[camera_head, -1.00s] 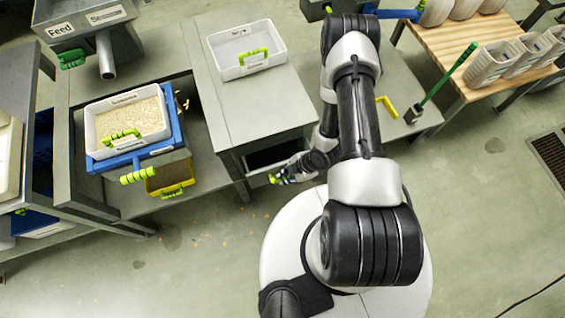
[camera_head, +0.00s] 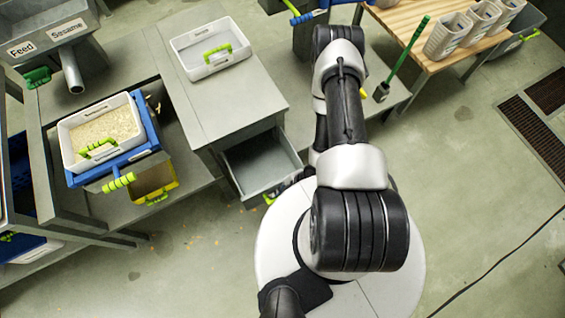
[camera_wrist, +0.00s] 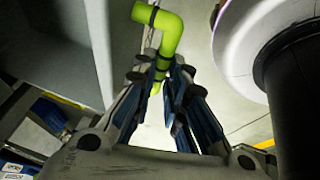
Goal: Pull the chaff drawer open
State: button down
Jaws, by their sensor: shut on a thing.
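The chaff drawer (camera_head: 262,162) stands out of the grey cabinet, with its empty grey interior showing in the head view. Its yellow-green handle (camera_head: 269,198) is at the front, mostly hidden by my base and arm. In the wrist view the handle (camera_wrist: 170,35) is a bent green bar with dark bands, running down between my fingertips. My gripper (camera_wrist: 163,72) is shut on this handle. A grey panel (camera_wrist: 60,50) lies to the left of it.
A white tray (camera_head: 182,42) with a green handle sits on the cabinet top. A tray of seed (camera_head: 70,133) stands on a blue frame at left. A green-handled brush (camera_head: 405,58) stands behind my arm. Open floor (camera_head: 470,180) lies at right.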

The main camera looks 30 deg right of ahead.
jog(key=c, duration=1.9)
grip_release()
jog(key=v, duration=1.2)
jog(key=shift+w, duration=0.1)
